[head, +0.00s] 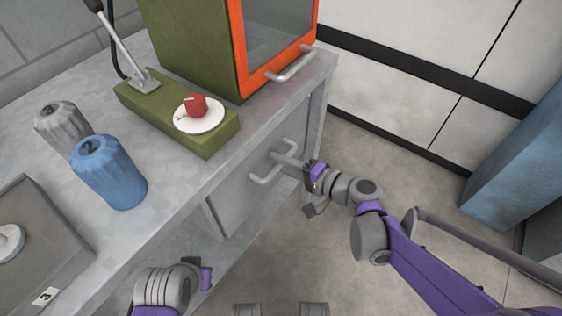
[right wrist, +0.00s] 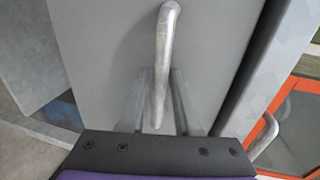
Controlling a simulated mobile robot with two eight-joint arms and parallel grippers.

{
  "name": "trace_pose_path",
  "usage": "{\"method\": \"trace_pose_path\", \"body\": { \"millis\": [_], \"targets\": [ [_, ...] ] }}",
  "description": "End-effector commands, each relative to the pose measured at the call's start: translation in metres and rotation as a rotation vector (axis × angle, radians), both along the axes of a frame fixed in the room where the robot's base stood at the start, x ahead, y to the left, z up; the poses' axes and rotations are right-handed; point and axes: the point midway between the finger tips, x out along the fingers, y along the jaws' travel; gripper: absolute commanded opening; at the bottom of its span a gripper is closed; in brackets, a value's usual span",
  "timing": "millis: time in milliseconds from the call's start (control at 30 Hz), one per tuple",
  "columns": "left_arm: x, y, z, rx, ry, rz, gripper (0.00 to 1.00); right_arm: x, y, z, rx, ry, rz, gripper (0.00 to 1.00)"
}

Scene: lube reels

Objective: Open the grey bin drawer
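The grey bin drawer (head: 238,190) is a flat grey front below the counter, with a pale metal bar handle (head: 262,178). I cannot tell whether it stands slightly out. My right gripper (head: 283,160) is at the handle. In the right wrist view the handle (right wrist: 164,50) runs between the two fingers of my right gripper (right wrist: 159,105). The fingers stand apart on either side of the bar, with no clear grip on it. My left gripper (head: 204,275) is low at the bottom of the head view, away from the drawer; its fingers are not clear.
The grey counter (head: 175,225) carries a blue reel marked 2 (head: 108,175), a grey reel (head: 62,125), and a green base with a red knob (head: 195,105). An orange-framed cabinet (head: 240,50) stands behind. Open floor (head: 400,175) lies right of the drawer.

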Motion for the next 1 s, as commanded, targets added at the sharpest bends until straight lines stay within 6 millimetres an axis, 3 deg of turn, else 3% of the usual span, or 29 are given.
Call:
{"method": "trace_pose_path", "body": {
  "millis": [33,167,1000],
  "targets": [
    [0.0,0.0,0.0,0.0,0.0,0.0,0.0,-0.0001,-0.0001,0.0,0.0,0.0,0.0,0.2],
    [0.0,0.0,0.0,0.0,0.0,0.0,0.0,-0.0001,-0.0002,-0.0001,0.0,0.0,0.0,0.0],
    [0.0,0.0,0.0,0.0,0.0,0.0,0.0,-0.0001,-0.0003,0.0,0.0,0.0,0.0,0.0]
  ]
}}
